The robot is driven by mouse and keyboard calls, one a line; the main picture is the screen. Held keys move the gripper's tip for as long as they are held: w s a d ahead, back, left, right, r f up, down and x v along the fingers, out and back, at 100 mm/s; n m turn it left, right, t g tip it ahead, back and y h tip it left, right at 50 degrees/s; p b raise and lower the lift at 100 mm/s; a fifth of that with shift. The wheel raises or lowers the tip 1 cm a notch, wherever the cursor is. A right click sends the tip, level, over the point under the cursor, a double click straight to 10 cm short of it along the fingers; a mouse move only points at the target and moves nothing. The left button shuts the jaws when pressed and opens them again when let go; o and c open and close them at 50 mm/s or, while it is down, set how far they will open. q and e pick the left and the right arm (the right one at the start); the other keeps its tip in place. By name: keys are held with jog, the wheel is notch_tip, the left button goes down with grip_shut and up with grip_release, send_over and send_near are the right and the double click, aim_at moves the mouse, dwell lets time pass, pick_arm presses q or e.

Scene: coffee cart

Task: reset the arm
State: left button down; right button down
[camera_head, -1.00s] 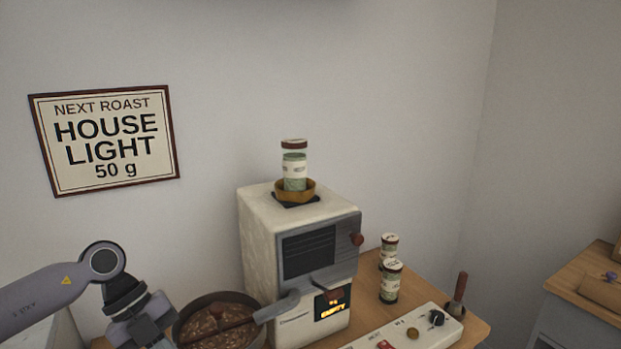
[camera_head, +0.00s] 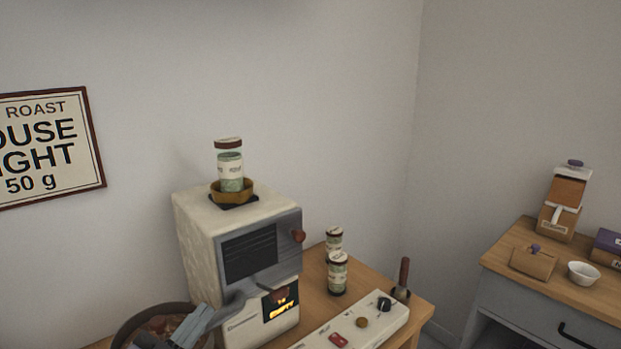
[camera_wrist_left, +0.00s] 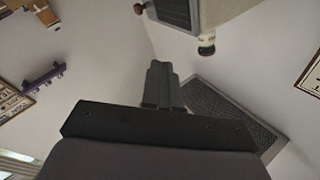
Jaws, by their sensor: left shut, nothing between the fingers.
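My left gripper (camera_head: 192,326) shows at the bottom left of the head view, in front of the roaster and over the edge of the round pan (camera_head: 140,318). In the left wrist view its fingers (camera_wrist_left: 160,75) are together with nothing between them. The wrist view looks tilted, with walls and part of a pale machine in it. The rest of the left arm is below the head picture. My right gripper shows in neither view.
A cream roaster (camera_head: 200,250) carries a jar (camera_head: 230,172) in a brown funnel. Two jars (camera_head: 337,275) and a control panel (camera_head: 345,330) are on the wooden table to its right. A second counter (camera_head: 500,258) at the right holds a grinder (camera_head: 562,205) and a white bowl (camera_head: 583,273).

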pick_arm(q)
jog(key=s+a+f+n+g+y, duration=0.3)
jog(key=f+y, duration=0.1)
jog(key=f, duration=0.2)
jog(key=s+a+f+n+g+y, duration=0.3)
jog(key=s+f+n, duration=0.1)
jog(key=f, duration=0.2)
jog(key=s+f+g, duration=0.4)
jog(key=s+g, duration=0.1)
jog(key=s, duration=0.4)
jog(key=s+f+g, duration=0.4)
jog(key=s, duration=0.4)
jog(key=w+d+f+t+h, duration=0.2)
jog(key=w+f+t, duration=0.4)
jog(key=f, duration=0.3)
jog(key=shift+w+d+f+t, duration=0.15)
jog(key=shift+w+f+t, duration=0.15)
jog(key=shift+t, duration=0.2)
